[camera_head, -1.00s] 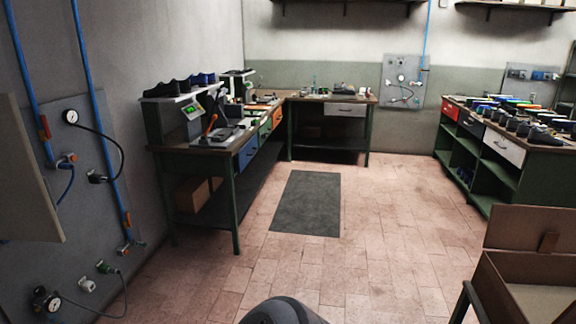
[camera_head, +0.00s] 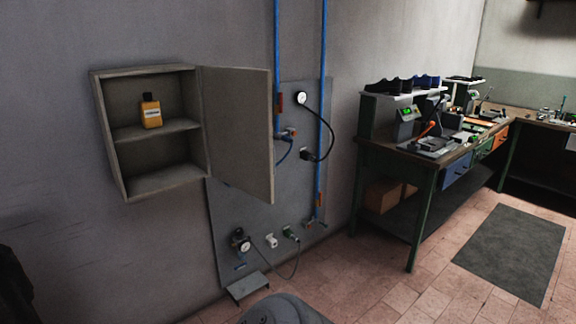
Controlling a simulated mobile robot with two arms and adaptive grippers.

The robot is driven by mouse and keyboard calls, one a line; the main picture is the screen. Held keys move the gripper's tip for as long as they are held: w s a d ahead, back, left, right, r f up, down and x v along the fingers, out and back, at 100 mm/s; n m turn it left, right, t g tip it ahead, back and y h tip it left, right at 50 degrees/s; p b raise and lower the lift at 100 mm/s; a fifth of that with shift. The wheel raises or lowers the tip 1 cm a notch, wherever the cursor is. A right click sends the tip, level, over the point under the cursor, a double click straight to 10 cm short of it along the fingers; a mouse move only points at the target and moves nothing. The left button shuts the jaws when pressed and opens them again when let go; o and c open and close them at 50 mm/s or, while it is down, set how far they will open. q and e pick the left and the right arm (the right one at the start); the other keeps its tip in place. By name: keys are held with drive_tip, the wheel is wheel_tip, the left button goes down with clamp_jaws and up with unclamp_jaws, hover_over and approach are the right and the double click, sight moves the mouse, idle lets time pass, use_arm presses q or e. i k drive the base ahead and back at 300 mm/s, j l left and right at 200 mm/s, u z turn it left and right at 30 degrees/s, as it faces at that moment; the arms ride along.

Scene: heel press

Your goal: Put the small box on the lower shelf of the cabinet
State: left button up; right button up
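The cabinet (camera_head: 96,110) hangs on the grey wall at left, with its door (camera_head: 240,130) swung open to the right. Its lower shelf (camera_head: 160,180) is bare. On its upper shelf stands an upright yellow bottle (camera_head: 151,112) with a dark cap. I cannot identify the small box for certain; brown boxes (camera_head: 384,196) lie on the low shelf under the workbench. Neither of my grippers shows in the view.
A workbench (camera_head: 400,160) with equipment on top stands along the wall at right. A dark mat (camera_head: 512,252) lies on the tiled floor. A dark shape at the lower left edge is unclear.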

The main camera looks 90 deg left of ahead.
sight(182, 172)
drive_tip(key=j+u, duration=0.15)
drive_tip(key=u, duration=0.3)
drive_tip(key=j+u, duration=0.1)
drive_tip(key=u, duration=0.35)
drive_tip(key=i+j+u, duration=0.1)
drive_tip(key=u, duration=0.35)
drive_tip(key=i+j+u, duration=0.15)
drive_tip(key=u, duration=0.3)
drive_tip(key=i+j+u, duration=0.15)
drive_tip(key=u, duration=0.3)
drive_tip(key=i+u, duration=0.25)
drive_tip(key=u, duration=0.2)
drive_tip(key=i+u, duration=0.2)
drive_tip(key=i, duration=0.4)
drive_tip(key=i+l+u, duration=0.25)
drive_tip(key=i, duration=0.35)
drive_tip(key=j, duration=0.1)
